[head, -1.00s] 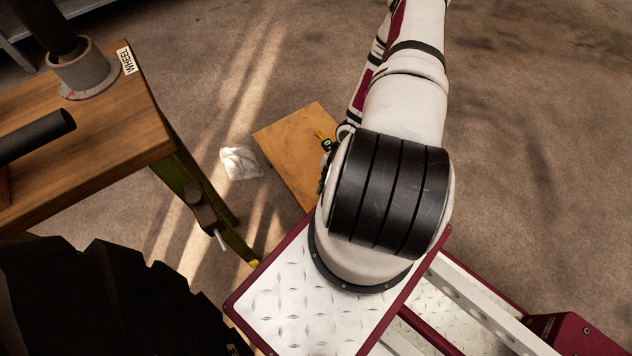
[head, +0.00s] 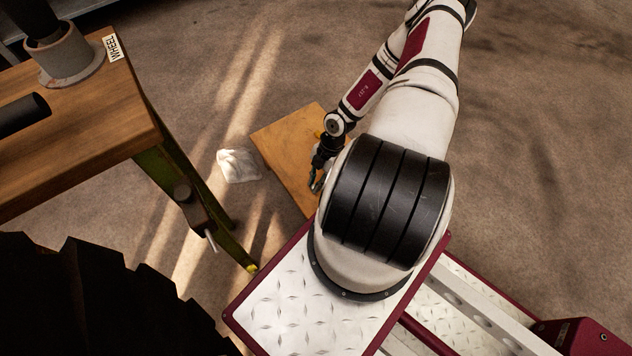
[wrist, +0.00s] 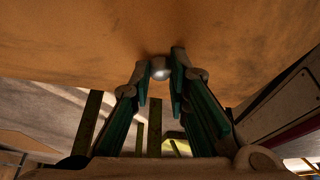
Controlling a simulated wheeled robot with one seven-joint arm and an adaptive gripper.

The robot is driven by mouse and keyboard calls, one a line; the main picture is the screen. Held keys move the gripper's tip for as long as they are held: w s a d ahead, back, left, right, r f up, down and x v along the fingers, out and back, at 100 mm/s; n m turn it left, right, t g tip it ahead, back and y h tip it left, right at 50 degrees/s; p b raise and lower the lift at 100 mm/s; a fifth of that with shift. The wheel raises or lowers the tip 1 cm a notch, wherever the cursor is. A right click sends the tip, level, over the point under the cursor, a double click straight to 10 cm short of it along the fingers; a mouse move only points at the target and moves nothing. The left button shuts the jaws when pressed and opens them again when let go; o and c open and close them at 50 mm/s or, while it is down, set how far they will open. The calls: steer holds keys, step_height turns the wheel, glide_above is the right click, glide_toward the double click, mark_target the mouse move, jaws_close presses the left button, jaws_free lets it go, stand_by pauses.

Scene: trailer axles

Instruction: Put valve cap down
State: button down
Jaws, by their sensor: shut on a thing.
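The valve cap (wrist: 160,70) is a small pale, shiny piece between the fingertips of my gripper (wrist: 160,75) in the wrist view. My gripper is shut on it. The cap is right by the orange-brown wooden surface that fills the top of the wrist view; I cannot tell whether it touches. In the head view my gripper (head: 316,183) is over the near part of a wooden board (head: 280,143), partly hidden by my arm. The cap cannot be made out there.
A crumpled white cloth (head: 238,165) lies on the floor left of the board. A wooden workbench (head: 100,120) with a WHEEL label and green legs stands at the left. A large black tyre (head: 80,300) is at the lower left. Floor beyond the board is clear.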

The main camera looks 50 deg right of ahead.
steer(key=shift+f, duration=0.15)
steer(key=shift+s+f+b, duration=0.1)
steer(key=shift+f+b, duration=0.25)
steer(key=shift+f, duration=0.2)
steer(key=c, duration=1.6)
jaws_free()
steer(key=shift+c, duration=0.2)
steer(key=shift+o, duration=0.5)
steer(key=shift+f, duration=0.1)
steer(key=shift+d, duration=0.1)
